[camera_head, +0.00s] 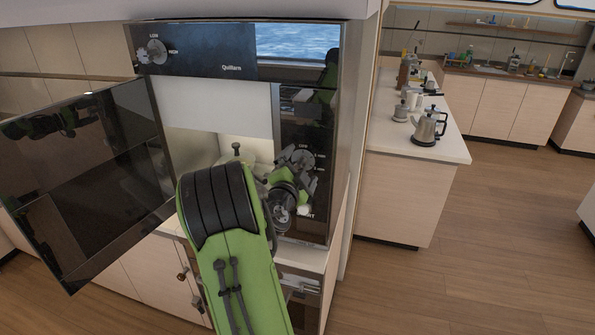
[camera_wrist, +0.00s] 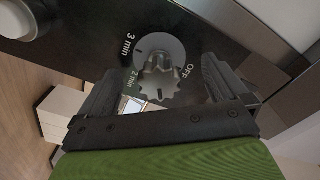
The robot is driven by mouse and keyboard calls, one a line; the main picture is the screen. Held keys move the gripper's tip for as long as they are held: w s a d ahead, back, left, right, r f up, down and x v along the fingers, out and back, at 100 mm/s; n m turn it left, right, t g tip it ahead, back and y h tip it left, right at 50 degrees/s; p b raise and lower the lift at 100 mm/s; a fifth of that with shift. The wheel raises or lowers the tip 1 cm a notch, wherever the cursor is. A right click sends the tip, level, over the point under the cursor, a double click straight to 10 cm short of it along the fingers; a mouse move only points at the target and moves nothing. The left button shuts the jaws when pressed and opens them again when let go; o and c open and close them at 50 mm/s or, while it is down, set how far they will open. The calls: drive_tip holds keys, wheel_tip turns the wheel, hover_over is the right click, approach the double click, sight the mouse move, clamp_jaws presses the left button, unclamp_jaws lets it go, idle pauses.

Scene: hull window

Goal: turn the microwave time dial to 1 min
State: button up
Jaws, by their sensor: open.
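The microwave (camera_head: 215,120) is built into a cabinet, and its black door (camera_head: 85,175) hangs open to the left. The time dial (camera_head: 303,159) is on the dark control panel at the right and is partly covered by my gripper (camera_head: 292,176). In the wrist view the dial (camera_wrist: 160,80) is a grey toothed knob on a round disc, with OFF, 2 min and 3 min printed around it. The 1 min mark cannot be made out there. My open fingers (camera_wrist: 160,84) stand on either side of the knob; I cannot tell whether they touch it. The dial's exact setting is unclear.
Another dial (camera_head: 155,50) with LOW and HIGH marks is on the top panel. A light round button (camera_head: 303,210) is below the time dial. A counter (camera_head: 440,148) with a kettle (camera_head: 429,127) and jars stands to the right. The wooden floor (camera_head: 480,240) there is clear.

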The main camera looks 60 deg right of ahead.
drive_tip(key=shift+a+f+b, duration=0.1)
drive_tip(key=shift+a+b, duration=0.2)
drive_tip(key=shift+b, duration=0.1)
drive_tip(key=s+a+b, duration=0.1)
drive_tip(key=a+b, duration=0.5)
drive_tip(key=shift+a, duration=0.2)
